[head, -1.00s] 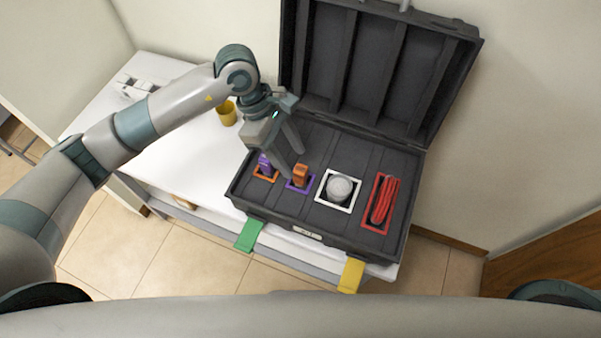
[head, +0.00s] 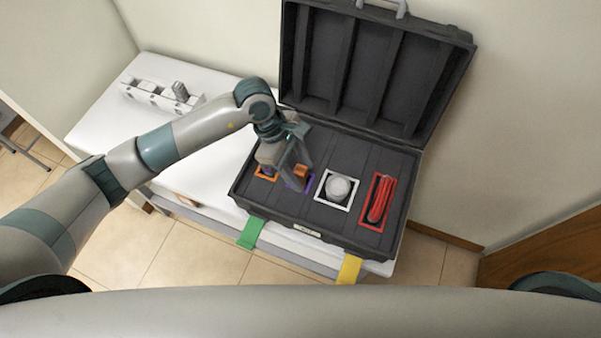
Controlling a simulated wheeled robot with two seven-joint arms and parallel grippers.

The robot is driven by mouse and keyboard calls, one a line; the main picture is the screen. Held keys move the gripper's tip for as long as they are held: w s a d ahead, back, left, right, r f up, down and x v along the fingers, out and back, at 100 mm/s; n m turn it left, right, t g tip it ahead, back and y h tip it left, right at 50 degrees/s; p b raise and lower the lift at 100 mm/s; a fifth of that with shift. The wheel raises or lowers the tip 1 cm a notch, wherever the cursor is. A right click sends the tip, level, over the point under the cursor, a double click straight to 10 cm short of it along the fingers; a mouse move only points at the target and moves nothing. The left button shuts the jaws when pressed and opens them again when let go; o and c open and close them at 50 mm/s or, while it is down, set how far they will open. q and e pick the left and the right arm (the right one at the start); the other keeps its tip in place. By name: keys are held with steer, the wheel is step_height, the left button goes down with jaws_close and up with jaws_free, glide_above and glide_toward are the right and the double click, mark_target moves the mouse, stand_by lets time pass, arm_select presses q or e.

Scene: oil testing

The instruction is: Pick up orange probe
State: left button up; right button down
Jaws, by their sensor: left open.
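The orange probe (head: 301,170) stands in the purple-framed slot (head: 290,186) of the open black case. It is partly covered by my left gripper. My left gripper (head: 293,174) is open and points down over the left part of the case, with its fingers right at the orange probe. I cannot tell whether they touch it. A purple item (head: 267,173) in the orange-framed slot beside it is mostly hidden by the gripper. My right gripper is not in view.
The case (head: 310,228) lies on a white table (head: 110,125), its lid (head: 375,75) raised behind. A white-framed jar (head: 339,187) and red-framed red tubing (head: 380,200) sit to the right. A white rack (head: 150,95) stands at the far left. Green (head: 250,233) and yellow (head: 349,268) straps hang in front.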

arm_select(q)
steer(key=shift+f, duration=0.2)
stand_by(0.3)
jaws_close()
steer(key=shift+r, duration=0.1)
steer(key=shift+r+b, duration=0.45)
steer(key=shift+b, duration=0.05)
steer(key=r+b, duration=0.2)
steer(key=r, duration=0.1)
steer(key=shift+s+d+r, duration=0.1)
steer(key=shift+s+d, duration=0.1)
steer(key=shift+s, duration=0.2)
steer(key=s+d+r+b, duration=0.2)
steer(key=s+r, duration=0.4)
steer(key=s, duration=0.4)
steer(key=shift+s+d+r+b, duration=0.3)
steer(key=shift+d+r+b, duration=0.05)
steer(key=shift+b, duration=0.4)
